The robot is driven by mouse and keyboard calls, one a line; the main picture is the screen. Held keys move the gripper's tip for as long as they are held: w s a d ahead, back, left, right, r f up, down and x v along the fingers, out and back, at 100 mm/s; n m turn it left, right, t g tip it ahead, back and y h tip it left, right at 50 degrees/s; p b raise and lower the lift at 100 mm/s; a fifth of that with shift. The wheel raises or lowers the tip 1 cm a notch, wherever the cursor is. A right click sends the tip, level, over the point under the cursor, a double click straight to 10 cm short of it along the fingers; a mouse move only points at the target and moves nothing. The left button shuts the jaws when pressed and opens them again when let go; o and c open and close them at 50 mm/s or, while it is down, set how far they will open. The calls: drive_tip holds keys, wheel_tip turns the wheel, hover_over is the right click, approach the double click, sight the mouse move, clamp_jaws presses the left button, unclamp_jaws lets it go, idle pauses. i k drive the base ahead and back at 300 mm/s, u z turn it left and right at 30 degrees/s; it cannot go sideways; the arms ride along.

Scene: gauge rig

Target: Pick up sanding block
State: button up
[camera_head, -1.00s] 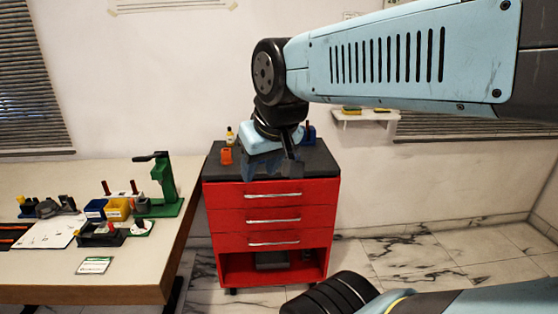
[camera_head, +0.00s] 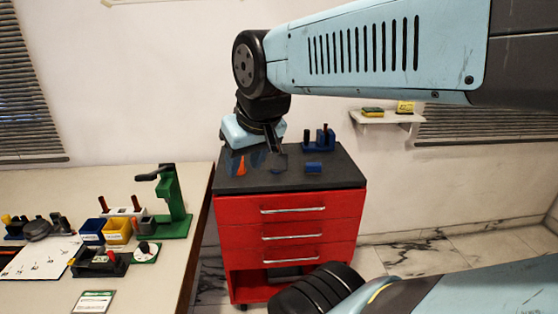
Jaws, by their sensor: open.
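No thing is clearly identifiable as the sanding block. A small blue block (camera_head: 313,168) lies on the dark top of the red cart (camera_head: 288,210), and a yellow-and-green block (camera_head: 372,112) lies on the wall shelf; I cannot tell whether either is it. My gripper (camera_head: 260,162) is open above the left part of the cart top, pointing down, left of the blue block and apart from it. Its fingers are small and dark here, and my wrist hides part of the cart top behind it.
An orange item (camera_head: 241,166) is partly covered by my gripper. A blue holder (camera_head: 319,140) stands at the cart's back. The white shelf (camera_head: 388,118) also bears a yellow box (camera_head: 405,107). The table (camera_head: 190,250) at left holds a green press (camera_head: 175,205), bins and tools.

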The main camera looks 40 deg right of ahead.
sight(312, 169)
drive_tip(key=u, duration=0.15)
drive_tip(key=i, duration=1)
drive_tip(key=z, duration=2.5)
